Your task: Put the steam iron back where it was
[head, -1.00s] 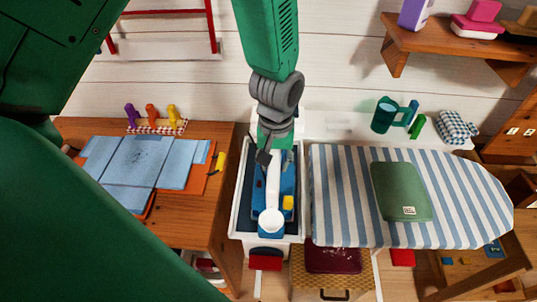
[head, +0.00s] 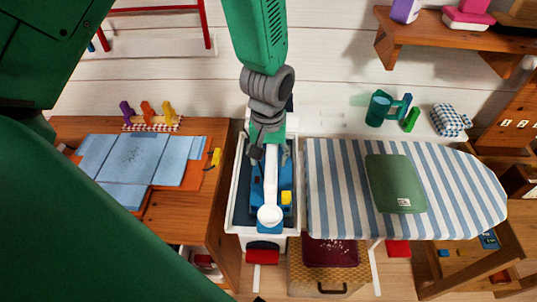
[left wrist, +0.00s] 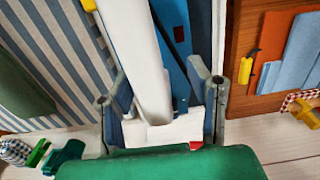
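The steam iron (head: 269,214) is blue with a long white handle and a yellow part. It lies in a white-rimmed tray (head: 231,221) at the left end of the striped ironing board. My left gripper (head: 270,154) is over the iron's far end. Its fingers stand apart on either side of the white handle. In the left wrist view, the handle (left wrist: 146,65) runs between the spread fingers of the gripper (left wrist: 163,98), with gaps beside its narrow part. Whether the fingers touch its wide end is unclear. My right gripper is not in view.
The striped ironing board (head: 340,190) bears a folded green cloth (head: 396,184). A wooden table (head: 190,228) with blue sheets (head: 135,158) stands left. A green jug (head: 378,108) stands behind the board. A wall shelf (head: 430,43) is upper right.

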